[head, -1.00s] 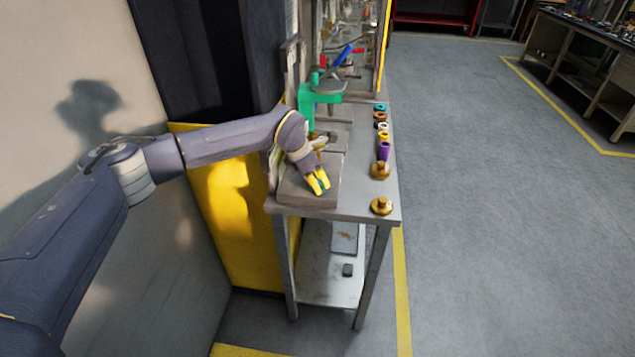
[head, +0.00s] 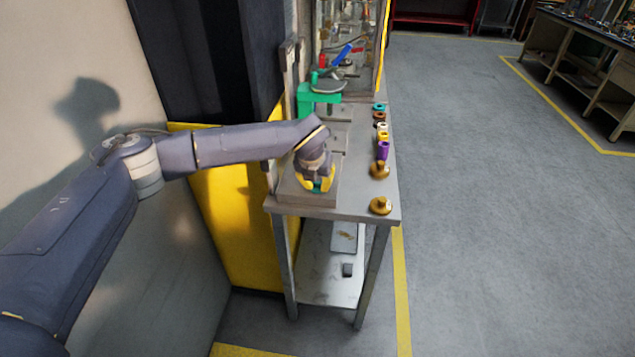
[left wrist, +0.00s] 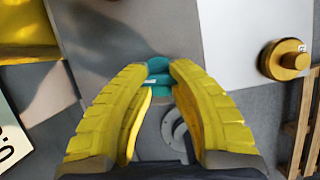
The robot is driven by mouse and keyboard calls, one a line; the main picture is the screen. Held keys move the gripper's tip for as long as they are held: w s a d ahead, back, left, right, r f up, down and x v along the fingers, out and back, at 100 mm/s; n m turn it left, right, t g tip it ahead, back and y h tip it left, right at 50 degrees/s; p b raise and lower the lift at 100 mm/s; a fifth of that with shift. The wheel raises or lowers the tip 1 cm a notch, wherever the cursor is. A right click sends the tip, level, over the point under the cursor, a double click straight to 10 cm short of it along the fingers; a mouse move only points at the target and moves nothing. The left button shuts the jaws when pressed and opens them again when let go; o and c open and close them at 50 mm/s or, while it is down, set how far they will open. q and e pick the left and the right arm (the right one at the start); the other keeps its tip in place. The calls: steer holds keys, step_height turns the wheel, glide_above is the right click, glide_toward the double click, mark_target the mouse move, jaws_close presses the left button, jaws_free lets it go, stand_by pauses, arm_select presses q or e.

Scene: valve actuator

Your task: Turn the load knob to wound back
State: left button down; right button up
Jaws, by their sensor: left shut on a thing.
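My left gripper (head: 319,187) is low over the grey block at the near end of the bench, pointing down. In the left wrist view its two yellow fingers (left wrist: 158,72) close on a teal piece (left wrist: 158,65), which shows between and just beyond the tips. This teal piece may be the load knob; I cannot tell for sure, and the fingers hide much of it. A grey ring (left wrist: 174,128) shows on the surface behind it. The grey block (head: 300,194) is partly covered by my gripper. My right gripper is not in view.
Small coloured rings, a purple cup (head: 383,150) and two brass flanged pieces (head: 380,170) (head: 381,206) line the right side of the bench (head: 352,206). A yellow panel (head: 232,225) stands left.

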arm_select(q)
steer(key=shift+f+n+y, duration=0.1)
steer(key=shift+n+y, duration=0.2)
steer(key=shift+n, duration=0.2)
steer(key=c, duration=0.7)
jaws_free()
steer(key=v, duration=1.2)
steer(key=shift+a, duration=0.1)
